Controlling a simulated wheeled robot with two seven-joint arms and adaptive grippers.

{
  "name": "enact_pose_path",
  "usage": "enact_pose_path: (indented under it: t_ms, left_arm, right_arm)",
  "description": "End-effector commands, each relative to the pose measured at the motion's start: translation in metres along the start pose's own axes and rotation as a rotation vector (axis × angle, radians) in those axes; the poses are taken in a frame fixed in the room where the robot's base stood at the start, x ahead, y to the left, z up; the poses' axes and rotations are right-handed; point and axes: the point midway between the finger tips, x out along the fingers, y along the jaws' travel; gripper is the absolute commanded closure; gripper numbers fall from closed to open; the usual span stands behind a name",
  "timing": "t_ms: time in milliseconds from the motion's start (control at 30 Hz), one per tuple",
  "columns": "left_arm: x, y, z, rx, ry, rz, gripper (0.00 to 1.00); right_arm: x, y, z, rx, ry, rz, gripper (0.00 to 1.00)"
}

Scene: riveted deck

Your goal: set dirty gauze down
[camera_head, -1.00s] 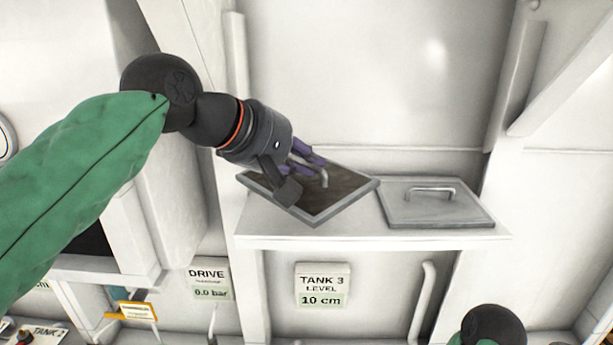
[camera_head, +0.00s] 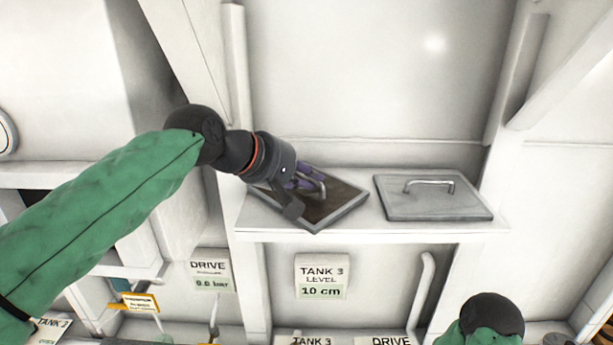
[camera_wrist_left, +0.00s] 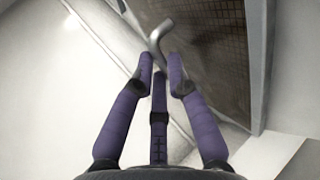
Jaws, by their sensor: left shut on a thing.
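The dirty gauze (camera_head: 338,205) is a flat panel with a grey frame, brown mesh and a bent metal handle. My left gripper (camera_head: 318,186) has its purple fingers shut on that handle. The panel is turned at an angle over the left part of the white shelf (camera_head: 290,237), its near corner by the front edge. I cannot tell whether it touches the shelf. In the left wrist view, the fingers (camera_wrist_left: 160,68) close around the handle (camera_wrist_left: 157,36), with the brown mesh (camera_wrist_left: 212,55) beyond. My right gripper is out of view.
A grey panel with a handle (camera_head: 432,204) lies flat on the shelf's right part. White wall posts flank the shelf. Below are a tank 3 level sign (camera_head: 321,277) and a drive sign (camera_head: 211,270). My right arm shows at lower right.

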Motion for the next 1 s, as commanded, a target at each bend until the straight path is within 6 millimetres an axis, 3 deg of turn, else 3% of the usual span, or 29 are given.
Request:
enact_pose_path:
  t_ms: [200, 233, 300, 733, 1000]
  left_arm:
    - [0.001, 0.000, -0.001, 0.001, 0.001, 0.002, 1.00]
    - [0.002, 0.000, -0.001, 0.001, 0.000, 0.000, 0.81]
    - [0.002, 0.000, -0.001, 0.001, 0.000, 0.000, 0.62]
    - [-0.005, 0.000, -0.001, 0.001, 0.001, 0.002, 0.61]
    - [-0.049, 0.000, -0.001, 0.000, 0.002, 0.005, 0.61]
  right_arm:
    - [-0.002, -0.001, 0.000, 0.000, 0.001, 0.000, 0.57]
    - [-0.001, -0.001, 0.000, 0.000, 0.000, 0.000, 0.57]
    - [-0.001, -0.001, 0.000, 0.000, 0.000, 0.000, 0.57]
    - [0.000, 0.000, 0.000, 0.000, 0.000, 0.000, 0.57]
    - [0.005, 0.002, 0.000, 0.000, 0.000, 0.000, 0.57]
